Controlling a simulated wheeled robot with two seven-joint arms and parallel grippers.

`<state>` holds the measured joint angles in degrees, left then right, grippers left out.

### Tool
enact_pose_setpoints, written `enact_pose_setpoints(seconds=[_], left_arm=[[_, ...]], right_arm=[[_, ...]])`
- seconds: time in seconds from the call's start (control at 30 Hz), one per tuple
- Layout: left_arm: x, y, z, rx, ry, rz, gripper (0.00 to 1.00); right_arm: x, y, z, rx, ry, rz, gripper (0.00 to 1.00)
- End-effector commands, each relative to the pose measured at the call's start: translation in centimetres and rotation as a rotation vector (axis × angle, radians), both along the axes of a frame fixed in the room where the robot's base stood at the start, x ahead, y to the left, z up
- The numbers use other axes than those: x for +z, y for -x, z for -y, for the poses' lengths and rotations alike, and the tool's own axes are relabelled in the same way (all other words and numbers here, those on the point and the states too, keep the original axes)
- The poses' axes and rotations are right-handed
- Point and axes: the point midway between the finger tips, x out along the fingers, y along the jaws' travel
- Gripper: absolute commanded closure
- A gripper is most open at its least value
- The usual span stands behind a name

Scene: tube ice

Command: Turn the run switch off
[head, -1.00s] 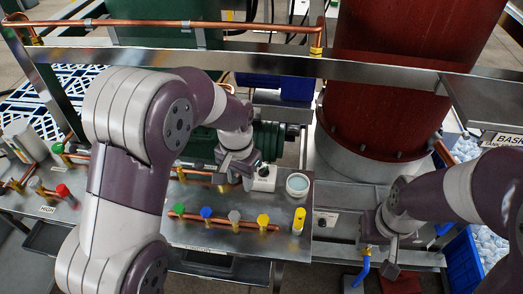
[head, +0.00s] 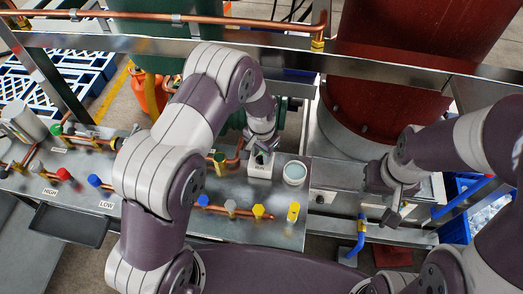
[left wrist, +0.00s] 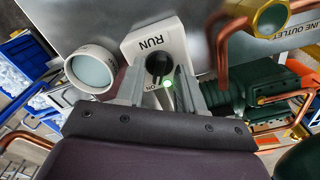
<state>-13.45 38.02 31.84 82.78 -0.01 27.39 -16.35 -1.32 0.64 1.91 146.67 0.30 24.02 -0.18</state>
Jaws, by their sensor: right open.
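The run switch (head: 260,168) is a white box labelled RUN, standing on the steel panel. The left wrist view shows its round black knob (left wrist: 158,64), with a lit green lamp (left wrist: 168,84) beside it near an ON mark. My left gripper (head: 262,149) is right at the switch, reaching in from behind it. In the left wrist view its fingers (left wrist: 158,92) stand apart, one on each side of the lamp and just short of the knob. I cannot tell if they touch the knob. My right gripper (head: 396,205) is open and empty, off to the right.
A round white-rimmed gauge (head: 294,174) sits right beside the switch. Copper pipe with coloured valve handles, including a yellow one (head: 258,211), runs along the panel. A large red tank (head: 400,90) stands behind right. A blue valve pipe (head: 360,238) is below my right gripper.

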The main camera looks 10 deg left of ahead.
Motion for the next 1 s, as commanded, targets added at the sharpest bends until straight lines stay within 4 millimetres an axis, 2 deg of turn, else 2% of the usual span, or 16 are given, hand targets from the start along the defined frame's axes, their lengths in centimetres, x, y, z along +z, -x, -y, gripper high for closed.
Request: enact_pose_setpoints(seconds=[0.13,0.17,0.2,0.27,0.67,1.0], left_arm=[[0.0,0.0,0.0,0.0,0.0,0.0,0.63],[0.0,0.0,0.0,0.0,0.0,0.0,0.69],[0.0,0.0,0.0,0.0,0.0,0.0,0.82],[0.0,0.0,0.0,0.0,0.0,0.0,1.0],[0.0,-0.1,0.0,0.035,0.001,0.003,1.0],[-0.1,-0.2,0.1,0.261,0.001,0.006,1.0]], right_arm=[[0.0,0.0,0.0,0.0,0.0,0.0,0.57],[0.0,0.0,0.0,0.0,0.0,0.0,0.57],[0.0,0.0,0.0,0.0,0.0,0.0,0.57],[0.0,0.0,0.0,0.0,0.0,0.0,0.57],[-0.2,0.0,0.0,0.0,0.0,0.0,0.57],[-1.2,0.0,0.0,0.0,0.0,0.0,0.57]])
